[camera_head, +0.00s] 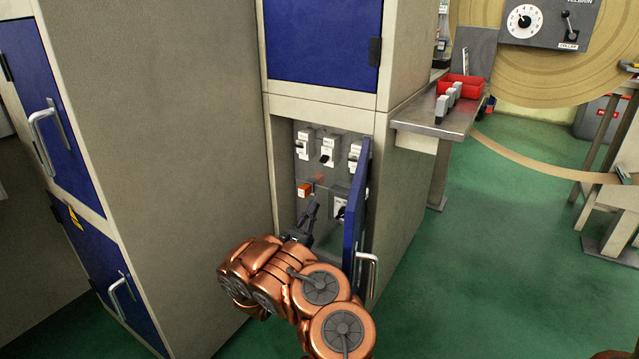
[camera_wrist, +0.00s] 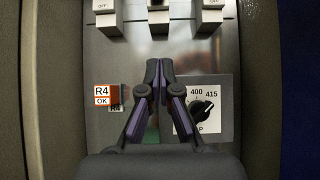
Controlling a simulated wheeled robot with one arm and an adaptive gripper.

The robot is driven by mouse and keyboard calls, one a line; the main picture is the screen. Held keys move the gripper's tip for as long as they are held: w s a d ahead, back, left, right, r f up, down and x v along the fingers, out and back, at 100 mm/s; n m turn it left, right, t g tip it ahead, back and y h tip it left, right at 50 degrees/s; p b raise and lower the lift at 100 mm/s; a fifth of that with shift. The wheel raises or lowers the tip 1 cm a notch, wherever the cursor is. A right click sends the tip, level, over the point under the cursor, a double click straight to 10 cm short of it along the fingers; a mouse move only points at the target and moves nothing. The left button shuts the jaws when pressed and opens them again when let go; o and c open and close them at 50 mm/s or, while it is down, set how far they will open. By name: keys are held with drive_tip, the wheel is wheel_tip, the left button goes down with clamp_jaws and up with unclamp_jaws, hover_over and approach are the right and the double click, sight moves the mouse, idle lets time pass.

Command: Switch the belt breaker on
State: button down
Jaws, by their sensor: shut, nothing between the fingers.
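Three white breakers, the left one (camera_head: 304,141), the middle one (camera_head: 328,149) and the right one (camera_head: 355,152), sit in a row on the grey panel inside an open cabinet. Their name labels are too small to read, so I cannot tell which is the belt breaker. In the wrist view the lower parts of the left breaker (camera_wrist: 107,15), the middle breaker (camera_wrist: 158,16) and the right breaker (camera_wrist: 210,16) show at the top edge; "OFF" reads on the outer two. My gripper (camera_wrist: 159,64) is shut and empty, its tips below the middle breaker. In the head view my gripper (camera_head: 312,208) is partly inside the cabinet.
An orange R4 block (camera_wrist: 105,95) is left of my fingers, and a black dial (camera_wrist: 203,108) marked 400 and 415 is right. The open blue door (camera_head: 356,215) stands close on the right of my arm. A shelf (camera_head: 437,121) with a red bin (camera_head: 461,86) is farther right.

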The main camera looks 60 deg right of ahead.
sight(324, 159)
drive_tip(key=b+x, duration=0.2)
drive_tip(key=x, duration=0.8)
drive_tip(key=shift+a+r, duration=0.2)
drive_tip(key=shift+a+r+b, duration=0.35)
drive_tip(key=shift+a+r, duration=0.1)
drive_tip(key=shift+r, duration=0.3)
drive_tip(key=shift+a+r+b, duration=0.35)
drive_tip(key=shift+a+r, duration=0.05)
drive_tip(key=shift+r, duration=0.4)
drive_tip(key=shift+s+r+p, duration=0.15)
drive_tip(key=shift+p, duration=0.2)
